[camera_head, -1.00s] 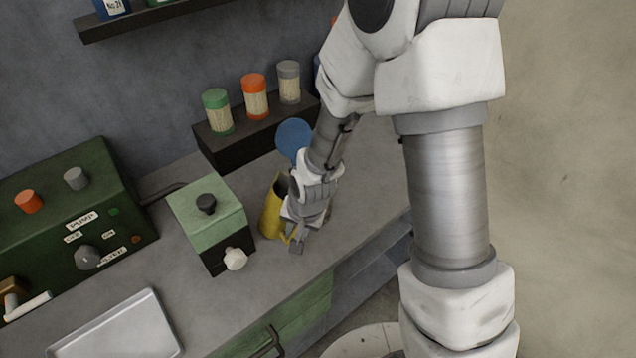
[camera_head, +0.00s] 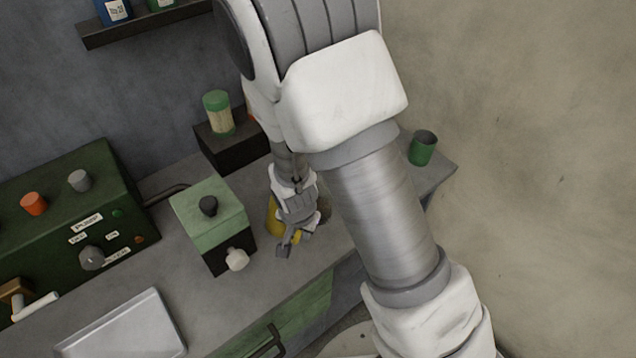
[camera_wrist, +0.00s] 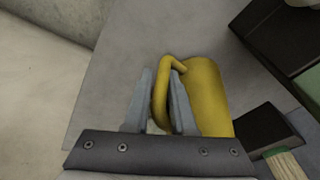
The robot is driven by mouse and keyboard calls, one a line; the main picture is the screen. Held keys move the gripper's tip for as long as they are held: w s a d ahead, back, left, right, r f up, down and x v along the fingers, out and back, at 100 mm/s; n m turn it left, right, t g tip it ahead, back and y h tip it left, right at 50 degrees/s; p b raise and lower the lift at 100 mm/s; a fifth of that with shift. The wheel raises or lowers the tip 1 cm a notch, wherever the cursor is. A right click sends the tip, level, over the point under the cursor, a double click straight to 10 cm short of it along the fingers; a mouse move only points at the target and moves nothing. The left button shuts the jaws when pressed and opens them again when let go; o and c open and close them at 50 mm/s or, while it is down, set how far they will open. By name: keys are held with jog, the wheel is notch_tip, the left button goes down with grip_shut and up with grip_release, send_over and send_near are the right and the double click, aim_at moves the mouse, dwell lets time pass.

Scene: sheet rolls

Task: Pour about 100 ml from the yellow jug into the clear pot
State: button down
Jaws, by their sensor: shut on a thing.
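The yellow jug (camera_wrist: 211,97) stands out at the right of centre in the wrist view, with its handle toward my gripper. My gripper (camera_wrist: 160,95) is shut on the jug's handle, one finger on each side of it. In the head view the jug (camera_head: 272,216) is mostly hidden behind my gripper (camera_head: 285,245), just right of the green-topped box. I cannot tell whether the jug touches the bench. The clear pot cannot be made out in either current view; my arm covers part of the bench.
The green-topped box (camera_head: 211,220) with a black knob stands close left of the jug. A green panel (camera_head: 70,225) and a metal tray (camera_head: 125,330) are farther left. A green cup (camera_head: 422,148) stands near the bench's right end. A dark ledge (camera_head: 228,150) holds jars behind.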

jog(key=shift+r, duration=0.2)
jog(key=shift+w+r+m+h+p, duration=0.15)
jog(key=shift+r+m+h+p, duration=0.3)
jog(key=shift+p, duration=0.4)
jog(key=shift+w+a+r+m+t+h+p, duration=0.35)
jog(key=shift+r+h+p, duration=0.25)
jog(key=shift+p, duration=0.4)
